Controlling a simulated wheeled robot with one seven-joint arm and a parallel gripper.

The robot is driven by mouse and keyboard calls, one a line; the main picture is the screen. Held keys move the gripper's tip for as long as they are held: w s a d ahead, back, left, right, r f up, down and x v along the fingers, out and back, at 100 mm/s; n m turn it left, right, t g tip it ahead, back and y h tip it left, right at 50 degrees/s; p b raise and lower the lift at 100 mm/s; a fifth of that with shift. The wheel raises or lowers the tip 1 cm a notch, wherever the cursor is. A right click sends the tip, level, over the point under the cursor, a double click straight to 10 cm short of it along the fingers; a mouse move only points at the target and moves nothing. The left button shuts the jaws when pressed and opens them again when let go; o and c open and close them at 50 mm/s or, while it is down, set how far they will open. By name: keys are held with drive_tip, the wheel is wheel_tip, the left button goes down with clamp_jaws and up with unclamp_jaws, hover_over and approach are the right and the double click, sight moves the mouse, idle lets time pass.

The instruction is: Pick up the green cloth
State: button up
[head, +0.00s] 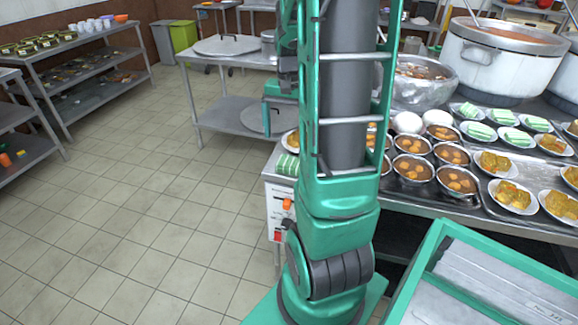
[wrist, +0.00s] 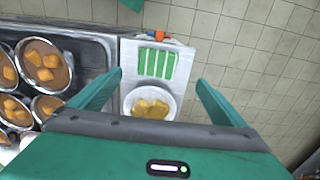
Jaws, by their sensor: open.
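The green cloth (wrist: 156,63), striped green and white, lies flat on a pale counter end in the wrist view. It also shows in the head view (head: 287,165), at the counter's left corner, partly hidden by my arm. My gripper (wrist: 159,77) is open and empty, its fingers spread to either side of the cloth in the picture. The cloth shows between and beyond the fingertips; I cannot tell the height gap. In the head view my arm hides most of the area around the gripper.
A white plate of yellow food (wrist: 150,103) sits close to the cloth. Several bowls of brown soup (head: 412,167) stand beside it on the steel counter. Orange and red knobs (head: 287,204) are on the counter's front. Tiled floor (head: 170,200) is clear to the left.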

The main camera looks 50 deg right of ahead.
hover_over(291, 161)
drive_tip(key=f, duration=0.5)
drive_tip(key=shift+w+a+f, duration=0.1)
drive_tip(key=shift+w+a, duration=0.05)
drive_tip(key=shift+a, duration=0.05)
drive_tip(key=shift+s+d+f, duration=0.1)
drive_tip(key=shift+f, duration=1.25)
drive_tip(key=shift+s+d+f, duration=0.1)
drive_tip(key=shift+f, duration=1.2)
drive_tip(key=c, duration=1.2)
drive_tip(key=shift+c, duration=0.2)
drive_tip(key=shift+r, duration=0.15)
drive_tip(key=shift+r, duration=0.6)
wheel_tip(291, 161, up, 3)
drive_tip(key=a+r, duration=0.6)
drive_tip(key=a, duration=0.5)
drive_tip(key=shift+a+r, duration=0.25)
drive_tip(key=shift+a, duration=0.15)
